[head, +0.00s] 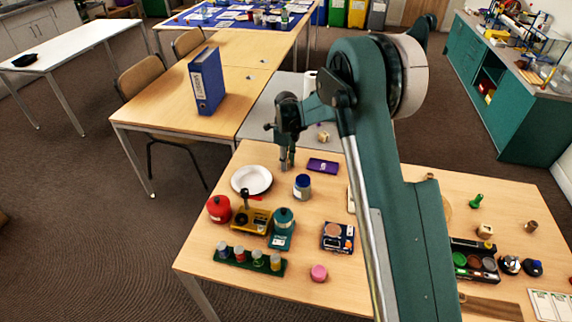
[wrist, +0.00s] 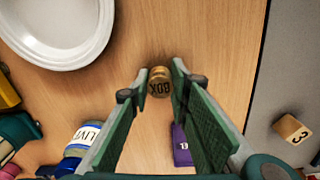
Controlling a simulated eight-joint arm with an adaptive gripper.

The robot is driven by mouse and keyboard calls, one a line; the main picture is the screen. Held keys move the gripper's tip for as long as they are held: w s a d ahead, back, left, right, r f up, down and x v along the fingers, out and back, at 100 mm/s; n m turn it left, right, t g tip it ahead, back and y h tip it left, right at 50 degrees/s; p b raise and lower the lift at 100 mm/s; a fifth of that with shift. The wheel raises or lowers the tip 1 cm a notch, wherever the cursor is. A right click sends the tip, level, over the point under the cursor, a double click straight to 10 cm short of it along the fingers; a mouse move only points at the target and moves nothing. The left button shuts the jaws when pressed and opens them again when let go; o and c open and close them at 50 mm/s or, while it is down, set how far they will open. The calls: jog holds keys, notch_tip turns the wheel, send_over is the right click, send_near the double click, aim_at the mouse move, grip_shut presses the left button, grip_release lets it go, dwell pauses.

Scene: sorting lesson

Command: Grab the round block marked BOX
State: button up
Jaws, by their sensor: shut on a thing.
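The round block marked BOX (wrist: 159,84) is a small tan cylinder with dark letters. In the wrist view it sits between the tips of my gripper (wrist: 160,78), with its lettering upside down. My gripper is shut on it. In the head view my gripper (head: 287,163) points down at the table's far edge, right of the white plate; I cannot make out the block there. Whether the block touches the tabletop is not clear.
Near my gripper are the white plate (head: 252,180), a blue-lidded jar (head: 302,187) and a purple box (head: 323,165). A cube marked 3 (wrist: 292,129) stands on the grey surface beyond the table edge. A blue binder (head: 207,80) stands on the table behind.

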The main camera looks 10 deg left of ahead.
jog(key=shift+r+p, duration=1.1)
jog(key=shift+r, duration=3.9)
jog(key=shift+d, duration=0.1)
